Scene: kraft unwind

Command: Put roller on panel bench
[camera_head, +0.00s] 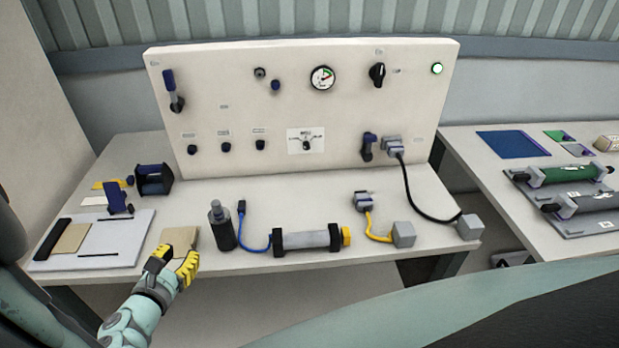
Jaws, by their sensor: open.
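The panel bench (330,190) is a light table with an upright control panel (220,110) at its back. A grey cylinder with black ends and a yellow knob (306,240), roller-like, lies on its front middle. On the right-hand bench, a green roller (570,175) and a grey roller (590,203) lie on grey bases; I cannot tell which roller is meant. My gripper (176,264), with yellow fingers, is open at the panel bench's front edge. It is just in front of a tan block (181,238), left of the grey cylinder; whether they touch is unclear.
A dark upright cylinder (221,228) and a blue cable (252,243) stand between the block and the grey cylinder. A white board (120,235) lies at left. Yellow and black cables with grey boxes (404,234) are at right. A gap separates the benches.

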